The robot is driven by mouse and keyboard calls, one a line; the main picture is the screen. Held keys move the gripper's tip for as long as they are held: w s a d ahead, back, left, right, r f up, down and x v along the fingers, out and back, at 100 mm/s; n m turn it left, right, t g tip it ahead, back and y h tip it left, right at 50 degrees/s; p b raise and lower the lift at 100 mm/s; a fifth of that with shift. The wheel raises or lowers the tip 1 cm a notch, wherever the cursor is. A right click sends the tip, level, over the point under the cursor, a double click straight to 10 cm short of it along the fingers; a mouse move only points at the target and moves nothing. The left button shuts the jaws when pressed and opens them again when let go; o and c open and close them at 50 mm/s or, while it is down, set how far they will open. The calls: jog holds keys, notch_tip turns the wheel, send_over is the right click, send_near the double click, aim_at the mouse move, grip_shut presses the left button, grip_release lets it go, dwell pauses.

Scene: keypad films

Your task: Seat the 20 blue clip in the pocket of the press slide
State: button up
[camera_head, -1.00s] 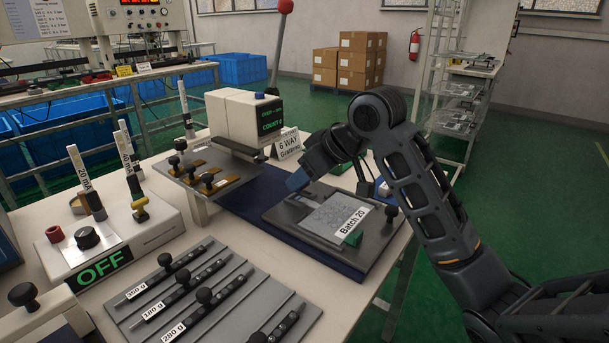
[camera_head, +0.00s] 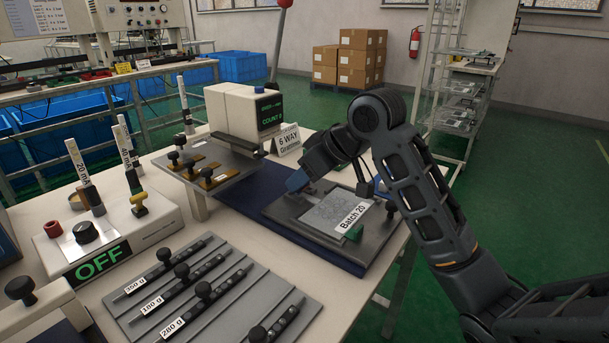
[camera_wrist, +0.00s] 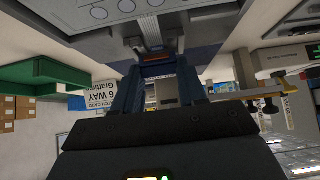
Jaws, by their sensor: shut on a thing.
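My gripper (camera_head: 298,182) points down at the far-left part of the grey press slide (camera_head: 298,226). A blue piece shows at its tip in the head view. In the wrist view my gripper (camera_wrist: 156,66) has dark blue fingers closed around a dark blue piece with an orange strip, which looks like the clip (camera_wrist: 156,57). I cannot read a 20 on it. A pale ribbon-like strip (camera_wrist: 150,27) lies just beyond it. A film (camera_head: 328,207) labelled "Batch 20" lies on the slide. The pocket is hidden, and I cannot tell whether the clip touches the slide.
The white press head (camera_head: 232,112) and a grey plate with brass parts (camera_head: 222,162) stand left of my gripper. A "6 WAY" card (camera_head: 287,139) stands behind it. Labelled weights lie on a rack (camera_head: 235,318).

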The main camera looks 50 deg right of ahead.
jog(key=shift+f+b, duration=0.3)
jog(key=shift+f, duration=0.25)
jog(key=o, duration=1)
jog(key=shift+r, duration=0.1)
jog(key=shift+o, duration=0.5)
jog(key=shift+p+v, duration=0.75)
jog(key=shift+v, duration=3.15)
